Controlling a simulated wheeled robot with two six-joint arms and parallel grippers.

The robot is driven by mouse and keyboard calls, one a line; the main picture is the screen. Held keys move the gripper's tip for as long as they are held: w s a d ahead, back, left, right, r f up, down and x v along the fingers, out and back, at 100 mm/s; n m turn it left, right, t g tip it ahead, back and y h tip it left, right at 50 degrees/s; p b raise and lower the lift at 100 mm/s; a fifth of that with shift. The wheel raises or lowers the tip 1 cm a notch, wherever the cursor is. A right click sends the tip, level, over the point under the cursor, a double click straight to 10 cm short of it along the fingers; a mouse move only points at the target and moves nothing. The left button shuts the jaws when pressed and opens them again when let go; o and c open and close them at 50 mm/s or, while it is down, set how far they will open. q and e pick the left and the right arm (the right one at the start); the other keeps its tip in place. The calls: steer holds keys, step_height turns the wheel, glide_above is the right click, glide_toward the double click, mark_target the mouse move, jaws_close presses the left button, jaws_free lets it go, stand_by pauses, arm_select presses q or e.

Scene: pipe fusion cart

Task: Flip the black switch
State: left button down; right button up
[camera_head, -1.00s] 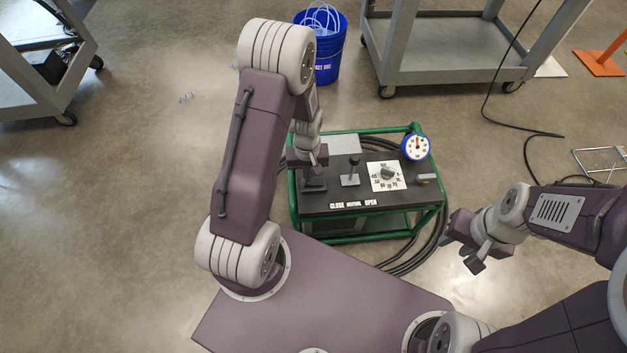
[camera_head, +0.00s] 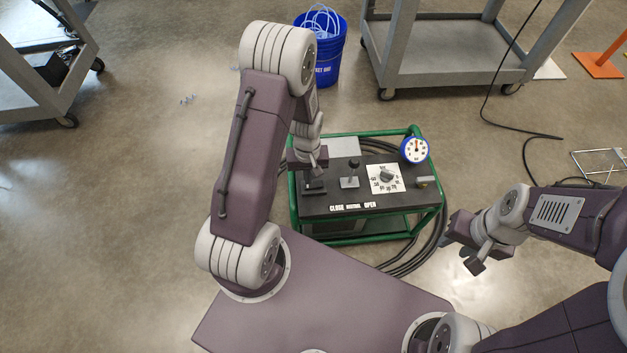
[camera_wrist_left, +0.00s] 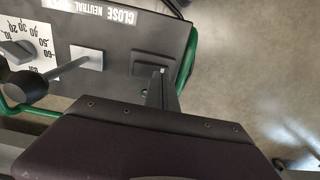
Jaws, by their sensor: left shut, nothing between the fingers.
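The black switch (camera_head: 313,188) sits at the left end of the dark control panel (camera_head: 330,207) on the green-framed cart. In the left wrist view its dark square base (camera_wrist_left: 146,64) shows near the panel's edge. My left gripper (camera_head: 320,163) is over this end of the panel, shut and empty. In the left wrist view the fingertips (camera_wrist_left: 162,72) are right at the switch base and cover part of it. I cannot tell whether they touch it. My right gripper (camera_head: 473,258) hangs right of the cart, away from the panel; its jaw gap is unclear.
A lever with a black knob (camera_head: 353,165) stands beside the switch, with a white dial (camera_head: 386,177) and a blue-rimmed gauge (camera_head: 415,149) further right. Black hoses (camera_head: 428,240) loop around the cart. A blue bucket (camera_head: 326,72) and a grey trolley (camera_head: 450,75) are behind.

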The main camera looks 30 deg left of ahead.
step_height(320, 180, up, 6)
steer(key=p, duration=0.4)
steer(key=shift+f+p, duration=0.25)
steer(key=shift+p, duration=0.05)
